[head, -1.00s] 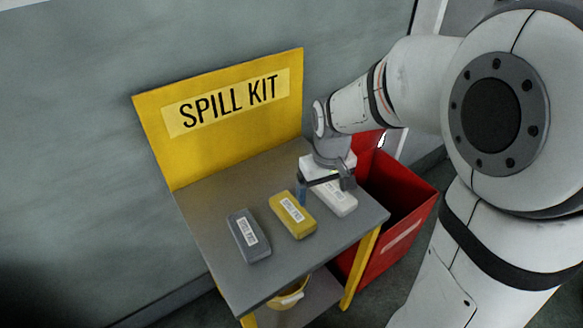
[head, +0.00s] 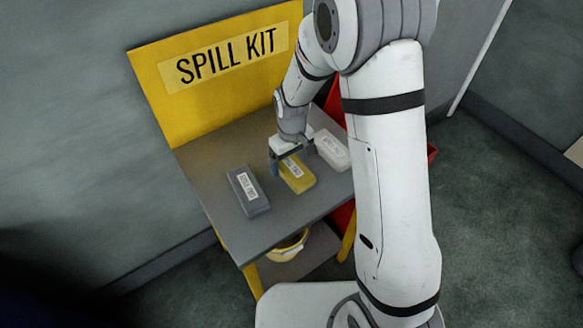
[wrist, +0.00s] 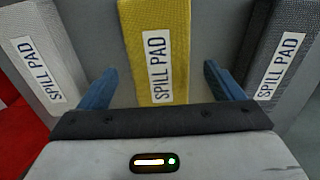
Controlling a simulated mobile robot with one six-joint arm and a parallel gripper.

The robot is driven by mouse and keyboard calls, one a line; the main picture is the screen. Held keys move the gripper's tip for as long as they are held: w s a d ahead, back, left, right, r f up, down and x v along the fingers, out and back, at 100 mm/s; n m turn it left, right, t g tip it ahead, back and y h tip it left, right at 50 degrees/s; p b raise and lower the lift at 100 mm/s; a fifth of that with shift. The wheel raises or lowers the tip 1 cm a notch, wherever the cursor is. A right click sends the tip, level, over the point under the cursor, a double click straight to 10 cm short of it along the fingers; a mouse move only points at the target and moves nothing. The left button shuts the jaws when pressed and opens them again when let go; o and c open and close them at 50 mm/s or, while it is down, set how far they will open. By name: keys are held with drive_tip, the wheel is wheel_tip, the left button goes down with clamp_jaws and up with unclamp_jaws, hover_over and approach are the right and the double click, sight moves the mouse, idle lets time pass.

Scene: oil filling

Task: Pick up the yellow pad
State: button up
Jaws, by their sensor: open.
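The yellow pad (head: 298,178) lies flat on the grey table between a grey pad (head: 247,190) and a white pad (head: 329,150). My gripper (head: 292,166) is open above the far part of the yellow pad. In the wrist view, the yellow pad (wrist: 157,50) lies centred between the two blue fingers of my gripper (wrist: 160,90), with clear space on both sides. The fingers do not touch it there. The pad's near end is hidden by the gripper body. The white pad (wrist: 40,60) is at left and the grey pad (wrist: 288,45) at right in that view.
The grey table top (head: 245,232) is bare at its front left. A yellow SPILL KIT board (head: 220,80) stands along its back. A yellow bucket (head: 288,248) sits on the lower shelf. A red bin (head: 432,155) is mostly hidden behind my arm.

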sight(291, 165)
drive_tip(key=shift+f, duration=1.45)
drive_tip(key=shift+c, duration=0.2)
drive_tip(key=c, duration=1.1)
wheel_tip(291, 165, up, 10)
drive_tip(key=shift+r, duration=0.1)
drive_tip(key=o, duration=0.4)
drive_tip(key=shift+c, duration=1.2)
